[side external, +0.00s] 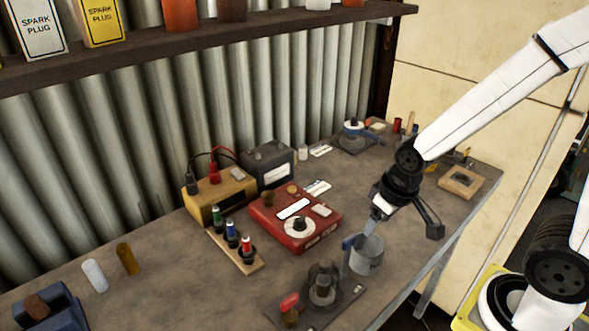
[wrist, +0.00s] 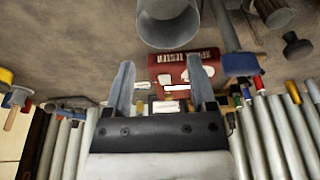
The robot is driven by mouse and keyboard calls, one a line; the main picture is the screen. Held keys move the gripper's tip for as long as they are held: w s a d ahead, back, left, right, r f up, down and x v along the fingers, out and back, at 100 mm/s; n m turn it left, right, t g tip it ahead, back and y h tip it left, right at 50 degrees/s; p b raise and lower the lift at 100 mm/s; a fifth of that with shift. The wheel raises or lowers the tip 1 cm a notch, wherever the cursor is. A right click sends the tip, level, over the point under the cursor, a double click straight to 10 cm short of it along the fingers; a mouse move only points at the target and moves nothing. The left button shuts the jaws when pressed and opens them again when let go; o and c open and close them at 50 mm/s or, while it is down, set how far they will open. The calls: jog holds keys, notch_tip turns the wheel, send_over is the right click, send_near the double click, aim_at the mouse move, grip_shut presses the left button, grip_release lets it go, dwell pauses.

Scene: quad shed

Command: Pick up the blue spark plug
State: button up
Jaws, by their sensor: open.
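The blue spark plug (side external: 231,234) stands upright in a wooden rack (side external: 240,257) on the bench, between a green plug (side external: 217,217) and a red plug (side external: 247,245). My gripper (side external: 372,222) is open and empty, above and beside the grey metal cup (side external: 367,262), well to the right of the rack. In the wrist view my two fingers (wrist: 160,63) are spread, with the red spark tester (wrist: 172,70) showing between and beyond them.
The red tester (side external: 293,228) lies between the rack and my gripper. A yellow box with cables (side external: 220,203) and a dark battery (side external: 268,166) stand behind. A dark fixture (side external: 322,287) sits at the front.

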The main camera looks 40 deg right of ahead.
jog(key=r+n+g, duration=0.2)
jog(key=n, duration=1.7)
send_over(229, 219)
jog(key=shift+s+d+f, duration=0.2)
jog(key=shift+d+f, duration=0.05)
jog(key=shift+d, duration=0.2)
jog(key=shift+w+a+n+g, duration=0.2)
jog(key=shift+a+n+g, duration=0.1)
jog(key=shift+a+n, duration=0.15)
jog(key=shift+f, duration=3.95)
grip_shut()
